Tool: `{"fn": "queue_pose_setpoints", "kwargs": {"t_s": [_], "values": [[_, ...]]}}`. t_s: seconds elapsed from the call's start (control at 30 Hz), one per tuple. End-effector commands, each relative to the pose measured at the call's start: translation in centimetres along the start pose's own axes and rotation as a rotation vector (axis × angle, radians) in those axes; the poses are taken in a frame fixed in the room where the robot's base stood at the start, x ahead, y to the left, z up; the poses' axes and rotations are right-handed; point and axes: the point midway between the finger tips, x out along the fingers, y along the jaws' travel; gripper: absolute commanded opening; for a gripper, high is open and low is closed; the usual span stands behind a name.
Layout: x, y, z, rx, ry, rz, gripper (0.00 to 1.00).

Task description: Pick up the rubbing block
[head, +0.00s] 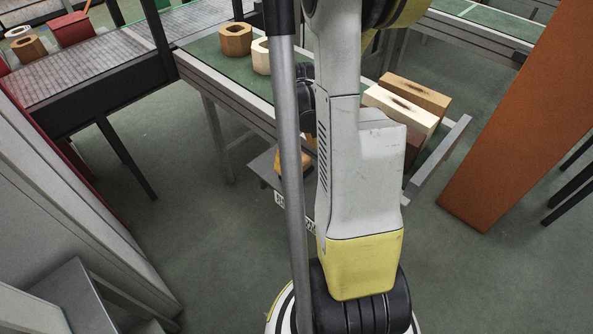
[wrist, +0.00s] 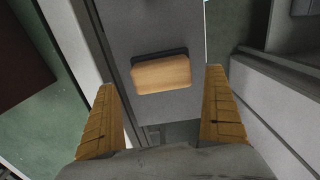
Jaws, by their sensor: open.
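The rubbing block is most likely the small tan block with a dark backing (wrist: 161,75) in the wrist view. It lies on a grey surface (wrist: 165,28), just beyond and between my fingertips. My gripper (wrist: 164,80) is open, with its two yellow-brown fingers apart and nothing between them. The block appears apart from both fingers. In the head view my own arm covers the middle, and I cannot make out the block there.
A green-topped conveyor (head: 206,47) carries hollow wooden pieces (head: 235,39) and long bricks (head: 402,105). An orange-brown panel (head: 510,120) stands at the right. A grey cabinet (head: 60,190) stands at the left. Green floor (head: 190,200) is open between them.

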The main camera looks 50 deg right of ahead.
Motion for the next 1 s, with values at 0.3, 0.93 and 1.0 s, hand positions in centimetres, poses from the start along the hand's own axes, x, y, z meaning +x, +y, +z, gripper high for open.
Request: {"fn": "queue_pose_setpoints", "kwargs": {"t_s": [0.3, 0.93, 1.0], "values": [[3.7, -0.2, 0.1, 0.000, 0.000, 0.000, 1.00], [3.3, -0.2, 0.1, 0.000, 0.000, 0.000, 0.38], [2.5, -0.2, 0.1, 0.000, 0.000, 0.000, 0.38]]}}
